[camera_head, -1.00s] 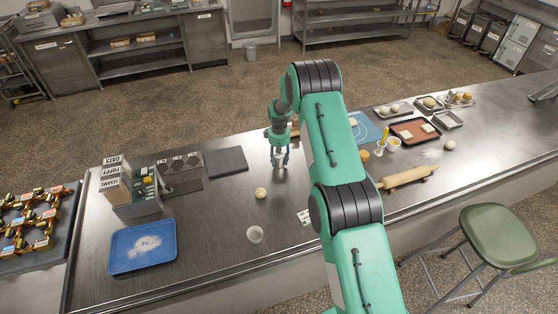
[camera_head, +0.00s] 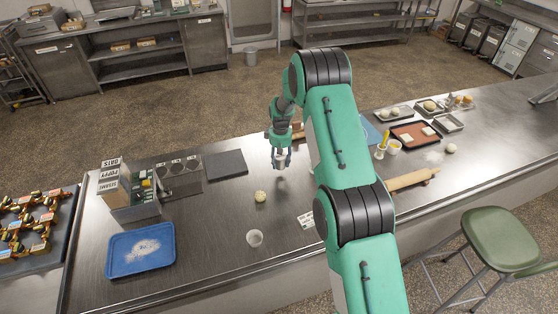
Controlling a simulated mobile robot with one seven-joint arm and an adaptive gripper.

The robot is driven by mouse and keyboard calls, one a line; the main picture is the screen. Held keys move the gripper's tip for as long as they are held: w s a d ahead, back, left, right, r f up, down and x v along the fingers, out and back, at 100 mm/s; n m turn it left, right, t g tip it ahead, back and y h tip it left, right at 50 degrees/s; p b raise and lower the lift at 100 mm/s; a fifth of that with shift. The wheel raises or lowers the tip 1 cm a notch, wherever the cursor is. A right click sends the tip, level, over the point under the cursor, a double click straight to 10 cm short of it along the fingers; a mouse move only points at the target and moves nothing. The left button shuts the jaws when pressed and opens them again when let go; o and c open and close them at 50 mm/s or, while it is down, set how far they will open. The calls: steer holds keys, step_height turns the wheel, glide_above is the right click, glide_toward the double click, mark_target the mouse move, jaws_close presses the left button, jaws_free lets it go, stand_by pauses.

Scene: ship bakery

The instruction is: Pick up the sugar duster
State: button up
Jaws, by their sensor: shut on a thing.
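My gripper (camera_head: 281,165) is over the middle of the steel counter, pointing down, with its fingers closed around a small pale, whitish object. This looks like the sugar duster (camera_head: 281,158). The fingers cover most of it, and its full shape is too small to make out. I cannot tell whether its base touches the counter or hangs just above it.
A dough ball (camera_head: 260,197) and a clear cup (camera_head: 254,238) stand in front of my gripper. A dark slab (camera_head: 227,164) and a steel container row (camera_head: 181,178) lie left. A blue tray (camera_head: 117,266) is at the front left. A rolling pin (camera_head: 410,180) lies right.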

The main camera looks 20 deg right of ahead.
steer(key=s, duration=0.4)
steer(key=s+a+b, duration=0.1)
steer(key=s, duration=0.3)
steer(key=s+r, duration=0.1)
steer(key=s, duration=0.4)
steer(key=shift+a+r+b, duration=0.1)
steer(key=shift+a+b, duration=0.2)
steer(key=shift+b, duration=0.05)
